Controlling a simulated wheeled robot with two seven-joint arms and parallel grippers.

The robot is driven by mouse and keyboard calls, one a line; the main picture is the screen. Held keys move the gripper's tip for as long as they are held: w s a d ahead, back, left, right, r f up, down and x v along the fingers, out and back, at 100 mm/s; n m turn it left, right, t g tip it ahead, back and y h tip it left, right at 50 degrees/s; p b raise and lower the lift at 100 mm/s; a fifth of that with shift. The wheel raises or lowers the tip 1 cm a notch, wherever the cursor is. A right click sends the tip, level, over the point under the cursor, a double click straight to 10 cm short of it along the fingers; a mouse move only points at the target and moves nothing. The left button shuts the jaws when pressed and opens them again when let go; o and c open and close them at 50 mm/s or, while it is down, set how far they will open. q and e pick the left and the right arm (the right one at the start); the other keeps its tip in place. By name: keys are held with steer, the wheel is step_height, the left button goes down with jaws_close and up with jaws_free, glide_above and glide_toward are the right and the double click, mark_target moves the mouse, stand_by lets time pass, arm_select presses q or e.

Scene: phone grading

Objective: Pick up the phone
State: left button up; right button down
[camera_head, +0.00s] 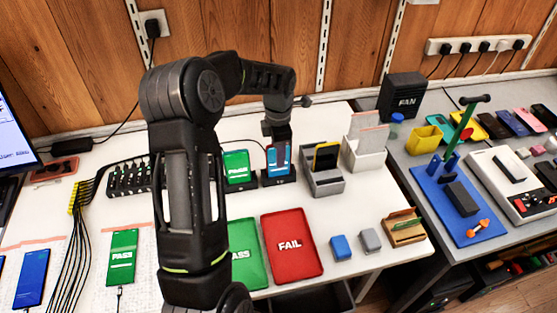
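My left arm rises through the middle and bends over the table. Its gripper (279,146) points down at the top of an upright phone with a blue screen (279,163), which stands in a dark holder. The fingers overlap the phone's upper part; whether they are closed on it is too small to tell. Left of it, a phone with a green PASS screen (236,165) stands in a similar holder. Another green PASS phone (122,258) and a blue-screen phone (32,278) lie at the left. A dark phone with a yellow edge (326,156) leans in a grey box. My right gripper is out of view.
A red FAIL tray (291,246) and a green PASS tray (248,255), partly behind my arm, lie in front. Blue and grey blocks (340,247) sit right of them. A black FAN box (402,97) and a blue mat (446,222) are on the right bench. Cables (72,250) run at left.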

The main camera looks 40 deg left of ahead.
arm_select(q)
steer(key=shift+f, duration=0.15)
steer(key=shift+c, duration=0.3)
jaws_close()
stand_by(0.4)
stand_by(1.0)
